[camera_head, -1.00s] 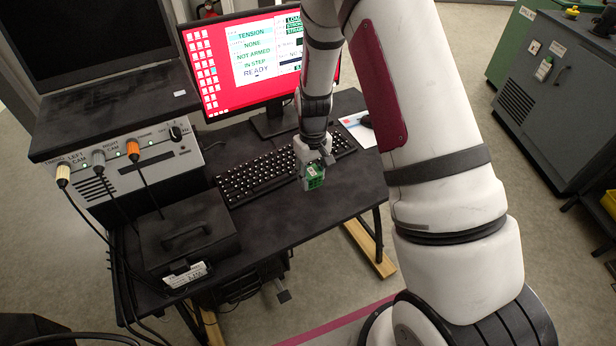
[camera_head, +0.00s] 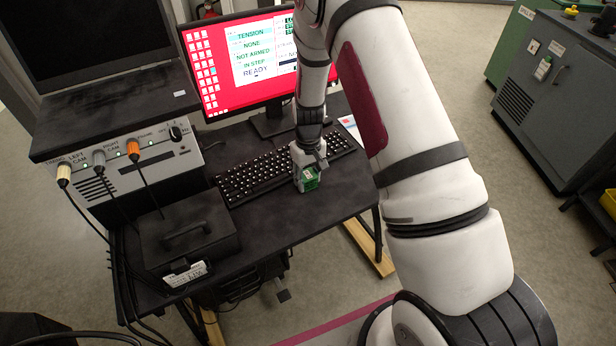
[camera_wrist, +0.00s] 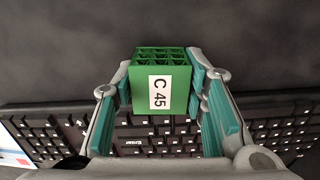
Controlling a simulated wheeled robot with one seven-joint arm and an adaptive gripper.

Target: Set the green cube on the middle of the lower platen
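The green cube (camera_head: 307,180) is a small lattice block with a white label; in the wrist view the cube (camera_wrist: 145,90) shows open cells on top and the label reads "C 45". My gripper (camera_wrist: 160,75) has its teal-padded fingers on both sides of the cube and is shut on it. In the head view my gripper (camera_head: 309,168) points down over the desk, in front of the keyboard. Whether the cube touches the desk I cannot tell. The lower platen is not in view.
A black desk (camera_head: 330,207) carries a keyboard (camera_head: 255,178), a red-screened monitor (camera_head: 240,65) and a black case with a handle (camera_head: 187,240). A grey control box with cables (camera_head: 115,165) stands at the left. A grey cabinet (camera_head: 555,90) stands at the right.

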